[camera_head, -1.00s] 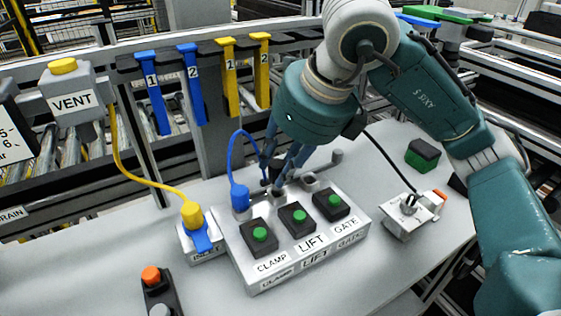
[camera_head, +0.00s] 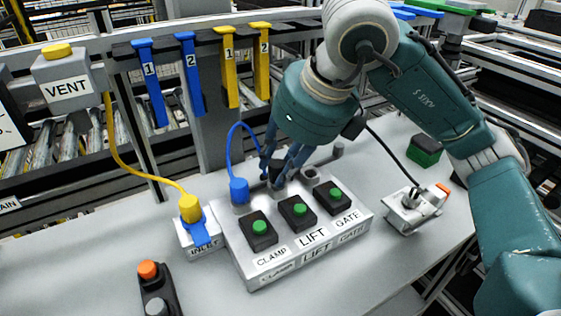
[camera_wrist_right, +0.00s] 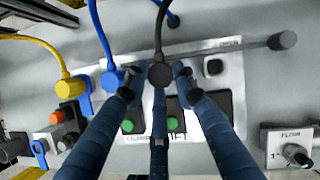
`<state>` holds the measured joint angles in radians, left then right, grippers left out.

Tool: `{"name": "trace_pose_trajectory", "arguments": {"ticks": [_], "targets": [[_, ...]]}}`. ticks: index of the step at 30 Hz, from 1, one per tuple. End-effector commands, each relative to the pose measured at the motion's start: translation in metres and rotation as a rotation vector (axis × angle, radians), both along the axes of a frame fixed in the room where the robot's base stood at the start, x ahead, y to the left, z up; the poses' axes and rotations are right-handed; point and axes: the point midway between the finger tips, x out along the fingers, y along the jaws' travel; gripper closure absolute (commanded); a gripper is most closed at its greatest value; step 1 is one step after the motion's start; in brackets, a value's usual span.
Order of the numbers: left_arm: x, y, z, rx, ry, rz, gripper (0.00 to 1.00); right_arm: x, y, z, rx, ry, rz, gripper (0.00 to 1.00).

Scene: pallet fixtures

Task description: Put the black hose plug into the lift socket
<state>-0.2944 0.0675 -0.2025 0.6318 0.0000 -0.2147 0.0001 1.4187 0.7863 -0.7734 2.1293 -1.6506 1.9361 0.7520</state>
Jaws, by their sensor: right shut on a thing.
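The black hose plug (camera_wrist_right: 160,75) is between the fingers of my right gripper (camera_wrist_right: 155,78), its hose rising away at the top of the wrist view. In the head view my right gripper (camera_head: 276,182) is shut on the plug, low over the back row of the valve box (camera_head: 240,255). The plug is over the middle, LIFT position, between the blue plug (camera_head: 239,190) at CLAMP and the open GATE socket (camera_head: 312,176). The lift socket is hidden under plug and fingers, so I cannot tell whether the plug is seated. My left gripper is not in view.
Green buttons stand in front of the sockets. A yellow plug (camera_head: 190,207) sits in the INLET block (camera_head: 200,245) to the left. A flow valve block (camera_head: 413,210) stands right. An orange-button box (camera_head: 150,280) is front left.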

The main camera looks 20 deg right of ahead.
Motion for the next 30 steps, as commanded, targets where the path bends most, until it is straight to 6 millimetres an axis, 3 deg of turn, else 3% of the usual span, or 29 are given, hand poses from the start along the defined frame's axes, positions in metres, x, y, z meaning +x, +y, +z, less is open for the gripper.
{"name": "trace_pose_trajectory", "arguments": {"ticks": [30], "targets": [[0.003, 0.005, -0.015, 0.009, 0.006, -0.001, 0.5, 0.0, 0.0, -0.019, -0.002, 0.002, 0.0, 0.99]]}}
